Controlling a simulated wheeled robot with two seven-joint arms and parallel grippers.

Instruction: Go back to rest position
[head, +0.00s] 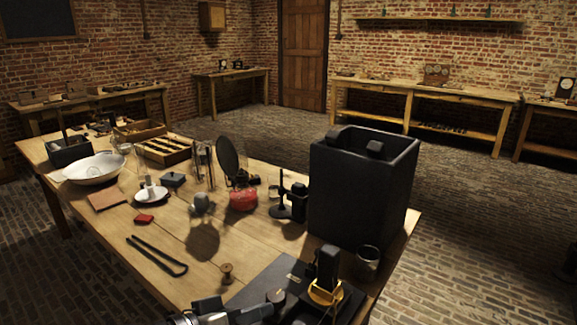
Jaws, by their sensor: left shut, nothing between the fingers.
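My left gripper (274,299) is low in the head view, at the near edge of the table, with its arm coming in from the bottom. It is shut and holds nothing that I can see. It is dark against a dark flat board (262,283), so its fingers are hard to make out. My right gripper is not in view. A tall black open-topped box (360,190) stands upright at the table's right end. A small glass jar (367,263) stands in front of it.
A black device with a yellow ring (326,293) stands close right of my left gripper. Black tongs (156,256), a small spool (227,273) and a red object (243,199) are on the wooden table (195,275). A white bowl (95,169) is far left.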

